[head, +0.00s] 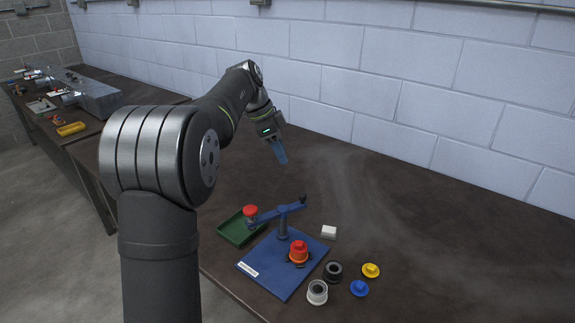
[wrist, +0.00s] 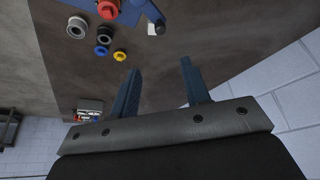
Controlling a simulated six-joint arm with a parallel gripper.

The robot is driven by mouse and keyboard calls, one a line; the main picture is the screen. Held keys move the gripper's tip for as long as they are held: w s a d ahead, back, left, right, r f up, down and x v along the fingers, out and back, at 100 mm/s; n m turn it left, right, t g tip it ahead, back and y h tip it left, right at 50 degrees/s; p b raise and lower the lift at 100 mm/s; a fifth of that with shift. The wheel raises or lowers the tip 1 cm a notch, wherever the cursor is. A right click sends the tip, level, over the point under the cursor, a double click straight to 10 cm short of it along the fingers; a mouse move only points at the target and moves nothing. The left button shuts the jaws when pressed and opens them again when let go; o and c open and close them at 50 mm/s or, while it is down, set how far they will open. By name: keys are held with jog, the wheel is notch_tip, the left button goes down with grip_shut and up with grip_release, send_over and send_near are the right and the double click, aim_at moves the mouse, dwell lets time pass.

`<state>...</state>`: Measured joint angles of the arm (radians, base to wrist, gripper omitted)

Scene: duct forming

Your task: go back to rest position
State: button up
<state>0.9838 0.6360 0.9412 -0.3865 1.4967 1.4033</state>
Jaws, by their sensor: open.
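My gripper (head: 281,153) is in the air above the far part of the dark table, behind the blue fixture. In the wrist view its two blue fingers (wrist: 158,82) are spread apart with nothing between them. The wrist view shows part of the fixture (wrist: 128,12) at the top, apart from the fingers.
A green tray (head: 238,229) is left of the fixture. A white block (head: 329,232), black ring (head: 333,270), white ring (head: 317,291), blue cap (head: 359,288) and yellow cap (head: 371,270) lie to its right. A block wall (head: 400,95) stands behind. The table's right side is clear.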

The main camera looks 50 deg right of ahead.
aim_at(302, 194)
jog(key=shift+w+a+r, duration=0.2)
jog(key=shift+r, duration=0.45)
jog(key=x, duration=1.6)
jog(key=shift+s+d+f, duration=0.15)
jog(key=shift+f, duration=0.2)
jog(key=shift+d+f, duration=0.1)
jog(key=shift+f, duration=0.2)
jog(key=v, duration=1.7)
jog(key=x, duration=1.7)
jog(key=shift+w+d+n+t+h, duration=0.2)
jog(key=shift+w+n+t+h, duration=0.25)
jog(key=shift+n, duration=0.75)
